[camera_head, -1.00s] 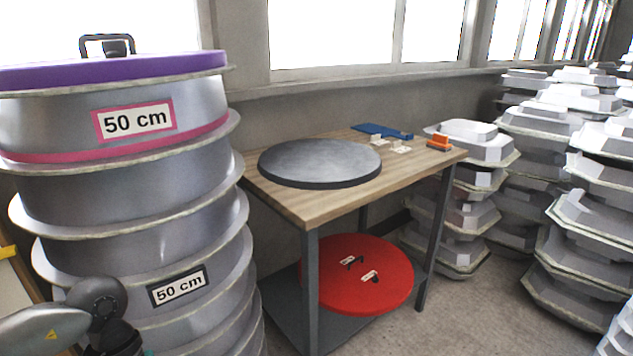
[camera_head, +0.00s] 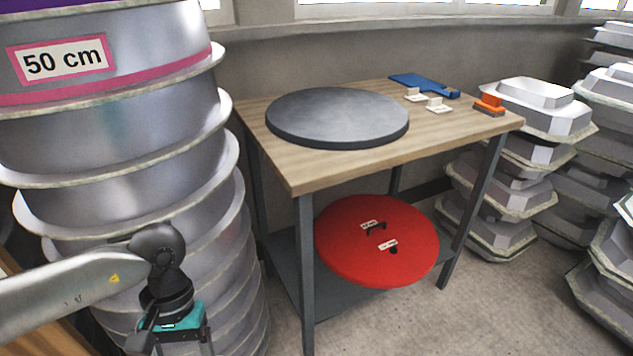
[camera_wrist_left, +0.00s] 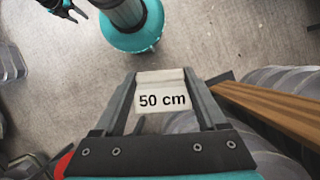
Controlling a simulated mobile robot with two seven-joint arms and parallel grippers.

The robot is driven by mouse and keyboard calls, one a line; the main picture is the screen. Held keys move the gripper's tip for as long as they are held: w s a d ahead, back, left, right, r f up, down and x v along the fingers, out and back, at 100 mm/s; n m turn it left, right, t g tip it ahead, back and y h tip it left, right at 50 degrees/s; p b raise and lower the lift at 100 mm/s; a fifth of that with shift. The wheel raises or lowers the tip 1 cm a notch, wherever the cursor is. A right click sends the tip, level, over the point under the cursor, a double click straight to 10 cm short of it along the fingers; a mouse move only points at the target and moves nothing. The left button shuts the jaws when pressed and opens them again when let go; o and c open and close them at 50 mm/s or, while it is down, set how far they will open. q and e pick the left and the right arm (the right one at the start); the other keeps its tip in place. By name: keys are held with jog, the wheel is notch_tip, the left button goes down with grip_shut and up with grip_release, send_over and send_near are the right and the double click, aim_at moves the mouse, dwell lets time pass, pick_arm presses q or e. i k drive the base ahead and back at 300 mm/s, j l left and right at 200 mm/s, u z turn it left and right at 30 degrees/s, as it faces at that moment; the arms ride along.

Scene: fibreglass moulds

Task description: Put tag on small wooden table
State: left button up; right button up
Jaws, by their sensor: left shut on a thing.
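The small wooden table (camera_head: 310,172) stands in the middle of the head view, with a light wood top and dark grey legs. My left gripper (camera_wrist_left: 160,82) is shut on a white tag (camera_wrist_left: 162,98) reading "50 cm", held between its fingertips in the left wrist view. In the head view my left arm is at the lower left, in front of the stacked round moulds and left of the table; its fingertips and the tag are not visible there. What seems to be my right gripper (camera_wrist_left: 64,9) is small at the top left of the wrist view.
A dark grey disc (camera_head: 338,116) covers much of the tabletop. Small white pieces (camera_head: 437,105), a blue item (camera_head: 422,85) and an orange-handled tool (camera_head: 489,104) lie behind and right. A red disc (camera_head: 350,256) lies on the lower shelf. The tabletop's front-left strip is bare.

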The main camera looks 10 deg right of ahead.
aim_at(458, 120)
jog(key=i+l+u, duration=0.1)
jog(key=l, duration=0.55)
jog(key=i+l+u, duration=0.1)
jog(key=i+l, duration=0.15)
jog(key=l, duration=0.45)
jog(key=i+l+u, duration=0.1)
jog(key=l, duration=0.6)
jog(key=i+l+u, duration=0.1)
jog(key=l, duration=0.6)
jog(key=i+l+u, duration=0.1)
jog(key=l, duration=0.6)
